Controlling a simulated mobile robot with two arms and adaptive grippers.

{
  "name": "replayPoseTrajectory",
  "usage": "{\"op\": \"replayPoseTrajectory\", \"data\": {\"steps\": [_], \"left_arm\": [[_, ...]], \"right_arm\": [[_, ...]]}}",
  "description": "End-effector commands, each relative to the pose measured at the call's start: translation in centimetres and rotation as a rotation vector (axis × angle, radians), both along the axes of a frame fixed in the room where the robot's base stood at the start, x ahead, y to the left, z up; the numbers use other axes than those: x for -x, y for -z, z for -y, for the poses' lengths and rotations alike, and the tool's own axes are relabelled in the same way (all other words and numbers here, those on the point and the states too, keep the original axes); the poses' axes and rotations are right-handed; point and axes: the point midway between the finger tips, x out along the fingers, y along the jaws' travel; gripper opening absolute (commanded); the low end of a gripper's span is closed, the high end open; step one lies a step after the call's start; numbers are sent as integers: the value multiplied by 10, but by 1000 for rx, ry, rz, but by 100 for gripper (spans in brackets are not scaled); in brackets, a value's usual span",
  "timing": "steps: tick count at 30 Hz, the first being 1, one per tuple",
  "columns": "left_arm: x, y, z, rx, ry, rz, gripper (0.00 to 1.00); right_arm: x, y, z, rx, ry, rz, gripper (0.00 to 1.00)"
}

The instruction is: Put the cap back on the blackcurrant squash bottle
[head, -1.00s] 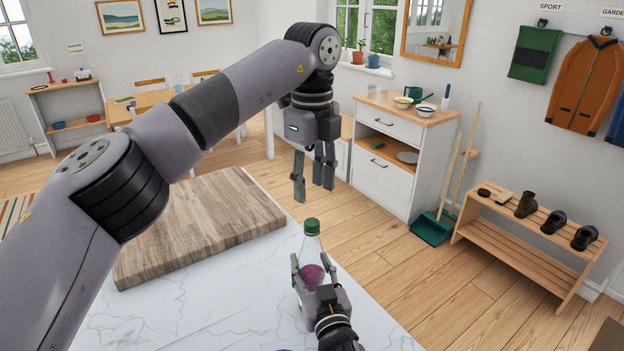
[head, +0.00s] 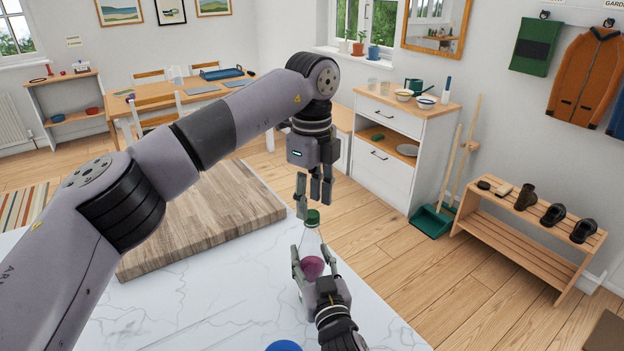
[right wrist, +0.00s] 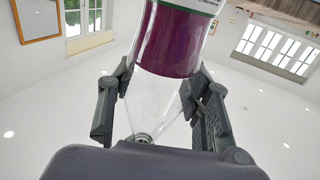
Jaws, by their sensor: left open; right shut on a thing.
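The blackcurrant squash bottle (head: 312,268) is clear with a purple part and stands upright in the head view. My right gripper (head: 311,256) is shut around its body.
A wooden board (head: 205,220) lies on the white marble worktop (head: 200,305), left of the bottle. A blue round thing (head: 284,346) shows at the bottom edge. Beyond the worktop are wooden floor, a white cabinet (head: 385,170) and a shoe rack (head: 525,235).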

Motion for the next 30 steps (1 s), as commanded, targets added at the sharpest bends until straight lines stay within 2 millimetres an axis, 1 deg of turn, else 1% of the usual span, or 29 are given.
{"op": "replayPoseTrajectory", "data": {"steps": [1,3,6,16,30], "left_arm": [[0,7,0,0,1,-2,42],[0,15,0,0,0,0,42],[0,21,0,-1,0,1,42],[0,24,0,-1,-1,1,42],[0,24,0,0,0,1,12]], "right_arm": [[0,0,0,0,0,-1,0],[0,0,0,0,0,-1,0],[0,0,0,0,0,-1,0],[0,0,0,0,0,-1,0],[0,0,0,0,0,-1,0]]}}
